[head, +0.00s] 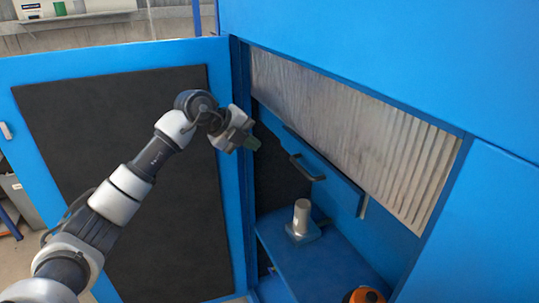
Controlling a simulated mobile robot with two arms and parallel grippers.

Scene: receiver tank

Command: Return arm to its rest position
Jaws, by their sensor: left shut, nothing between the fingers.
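My left arm comes in from the lower left of the head view and reaches up to the middle. My left gripper (250,142) is shut and empty. It is in front of the opening of the blue cabinet (370,38), left of a black handle (307,168) on a blue panel inside. The gripper looks apart from the handle, though the depth between them is hard to judge. My right gripper is not in view.
The open blue door (220,72) with a dark inner panel stands behind my left arm. Inside the cabinet are a pleated filter (350,125), a blue shelf (325,262) with a metal cylinder (301,216), and an orange and black object (364,295) at the bottom edge.

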